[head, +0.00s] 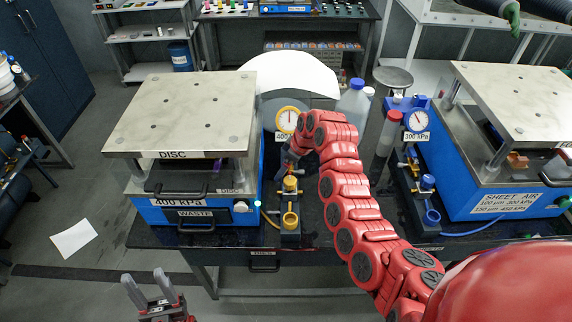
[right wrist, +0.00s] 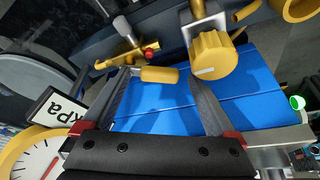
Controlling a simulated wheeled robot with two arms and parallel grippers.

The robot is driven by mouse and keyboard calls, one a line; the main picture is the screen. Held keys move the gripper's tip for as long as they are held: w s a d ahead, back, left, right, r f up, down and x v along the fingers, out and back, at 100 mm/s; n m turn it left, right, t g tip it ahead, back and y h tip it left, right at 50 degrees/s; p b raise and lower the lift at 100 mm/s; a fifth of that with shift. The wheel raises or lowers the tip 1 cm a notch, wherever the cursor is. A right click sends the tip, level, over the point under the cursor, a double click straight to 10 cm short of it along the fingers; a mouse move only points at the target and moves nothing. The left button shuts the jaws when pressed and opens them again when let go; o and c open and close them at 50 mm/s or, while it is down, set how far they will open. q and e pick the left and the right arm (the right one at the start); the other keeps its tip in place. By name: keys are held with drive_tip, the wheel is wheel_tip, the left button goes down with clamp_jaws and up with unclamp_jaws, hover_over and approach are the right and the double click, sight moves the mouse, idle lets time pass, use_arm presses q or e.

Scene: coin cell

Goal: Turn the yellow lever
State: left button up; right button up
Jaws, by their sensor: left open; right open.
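The yellow lever (right wrist: 160,74) has a short rounded handle and shows between my right gripper's fingertips in the right wrist view, nearer the left finger. My right gripper (right wrist: 160,78) is open, and I cannot tell whether a finger touches the lever. A yellow ribbed knob (right wrist: 213,55) with a white mark sits just beyond the right fingertip; a yellow knob also shows in the head view (head: 290,184). In the head view my right arm reaches to these fittings beside the blue DISC press (head: 190,212) and partly hides them. My left gripper (head: 150,278) is open and empty at the bottom left.
A round gauge (head: 288,119) stands behind the fittings, beside a blue-capped bottle (head: 353,100). A yellow cup-like fitting (head: 290,220) is in front. A second blue press (head: 490,180) stands at the right on the dark bench. Open floor lies at the left.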

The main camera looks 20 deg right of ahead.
drive_tip(key=c, duration=1.4)
drive_tip(key=shift+o, duration=0.2)
drive_tip(key=shift+w+a+f+m+b, duration=0.2)
drive_tip(key=shift+m+b, duration=0.4)
drive_tip(key=shift+b, duration=0.35)
drive_tip(key=w+m+h+b, duration=0.1)
drive_tip(key=m+b, duration=0.2)
drive_tip(key=b, duration=0.1)
drive_tip(key=w+a+m+h+b, duration=0.1)
drive_tip(key=m+h+b, duration=0.1)
drive_tip(key=m+b, duration=0.1)
drive_tip(key=w+m+t+h+b, duration=0.1)
drive_tip(key=m+b, duration=0.3)
drive_tip(key=shift+w+a+r+m+b, duration=0.2)
drive_tip(key=shift+a+m+b, duration=0.1)
drive_tip(key=shift+m+b, duration=0.1)
drive_tip(key=shift+h, duration=0.3)
